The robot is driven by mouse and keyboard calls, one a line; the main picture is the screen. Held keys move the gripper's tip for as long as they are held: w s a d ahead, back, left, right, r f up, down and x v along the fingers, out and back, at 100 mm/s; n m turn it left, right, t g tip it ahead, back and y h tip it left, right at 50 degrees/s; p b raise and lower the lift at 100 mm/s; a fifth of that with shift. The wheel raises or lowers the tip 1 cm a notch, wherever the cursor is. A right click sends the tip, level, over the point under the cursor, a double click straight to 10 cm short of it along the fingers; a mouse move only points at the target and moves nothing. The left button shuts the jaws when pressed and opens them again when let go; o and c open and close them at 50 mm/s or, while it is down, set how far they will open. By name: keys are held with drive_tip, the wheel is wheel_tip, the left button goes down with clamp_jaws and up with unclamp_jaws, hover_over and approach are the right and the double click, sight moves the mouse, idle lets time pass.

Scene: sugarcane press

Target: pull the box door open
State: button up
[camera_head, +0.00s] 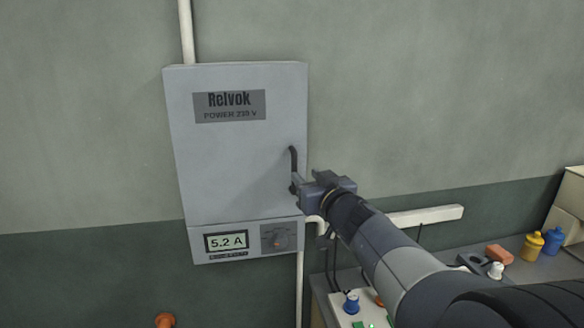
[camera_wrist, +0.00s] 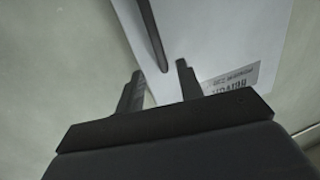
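The grey box (camera_head: 180,170) is mounted on the wall in the head view, and its door (camera_head: 235,160) looks shut. A dark vertical bar handle (camera_head: 292,158) is at the door's right edge. My gripper (camera_head: 298,184) is at the handle's lower part, and its body hides part of that edge. In the wrist view my gripper (camera_wrist: 159,74) is open, with its two fingers apart. The dark handle (camera_wrist: 152,36) reaches down between the fingertips with gaps on both sides. The door (camera_wrist: 215,40) is the pale panel behind it, with its label upside down.
A pale pipe (camera_head: 186,30) runs up from the box. At the lower right a bench holds a yellow bottle (camera_head: 532,244) and a blue bottle (camera_head: 553,240). Bare wall lies left of the box.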

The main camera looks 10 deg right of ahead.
sight(295, 167)
drive_tip(key=w, duration=0.3)
drive_tip(key=w+a, duration=0.1)
drive_tip(key=w, duration=0.2)
drive_tip(key=shift+w+a, duration=0.15)
drive_tip(key=shift+w, duration=0.05)
clamp_jaws()
idle(0.5)
